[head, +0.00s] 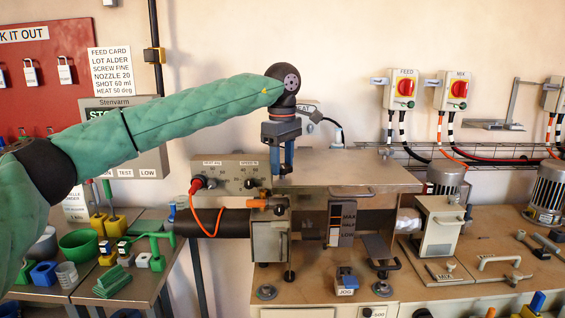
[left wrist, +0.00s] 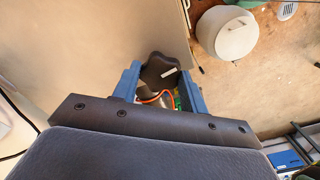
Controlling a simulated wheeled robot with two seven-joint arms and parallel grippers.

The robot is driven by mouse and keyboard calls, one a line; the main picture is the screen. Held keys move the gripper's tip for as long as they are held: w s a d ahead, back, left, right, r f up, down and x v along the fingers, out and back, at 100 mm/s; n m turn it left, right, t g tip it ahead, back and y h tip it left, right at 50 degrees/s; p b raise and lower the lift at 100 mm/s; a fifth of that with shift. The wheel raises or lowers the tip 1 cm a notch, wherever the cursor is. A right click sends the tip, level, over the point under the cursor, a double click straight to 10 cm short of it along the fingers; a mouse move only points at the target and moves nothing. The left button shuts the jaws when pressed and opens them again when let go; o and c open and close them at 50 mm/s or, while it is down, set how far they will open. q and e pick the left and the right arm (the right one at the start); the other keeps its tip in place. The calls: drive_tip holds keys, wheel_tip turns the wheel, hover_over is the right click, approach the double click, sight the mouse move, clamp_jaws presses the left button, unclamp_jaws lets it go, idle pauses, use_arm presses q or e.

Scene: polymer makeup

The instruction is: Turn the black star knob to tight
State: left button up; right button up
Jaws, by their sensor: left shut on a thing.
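The black star knob (left wrist: 160,70) shows in the left wrist view between the two blue fingers, with a short white mark on its face. My left gripper (left wrist: 158,78) is shut on it, one finger on either side. In the head view my left gripper (head: 282,166) points straight down over the grey machine, beside its control panel. My right gripper is in neither view.
The control panel (head: 226,171) with a red plug and orange cable stands just left of the gripper. The flat machine top (head: 345,168) to the right is clear. A bench at the left holds a green bowl (head: 79,243) and several small parts.

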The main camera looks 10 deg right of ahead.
sight(282, 165)
use_arm(q)
drive_tip(key=shift+m, duration=0.3)
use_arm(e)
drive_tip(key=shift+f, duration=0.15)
use_arm(q)
drive_tip(key=o, duration=1)
drive_tip(key=shift+c, duration=0.2)
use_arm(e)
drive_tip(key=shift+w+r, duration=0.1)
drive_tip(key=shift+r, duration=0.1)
use_arm(q)
drive_tip(key=shift+r, duration=0.5)
wheel_tip(282, 165, up, 6)
drive_tip(key=shift+w+f+b, duration=0.1)
drive_tip(key=shift+b, duration=0.55)
drive_tip(key=shift+r, duration=0.45)
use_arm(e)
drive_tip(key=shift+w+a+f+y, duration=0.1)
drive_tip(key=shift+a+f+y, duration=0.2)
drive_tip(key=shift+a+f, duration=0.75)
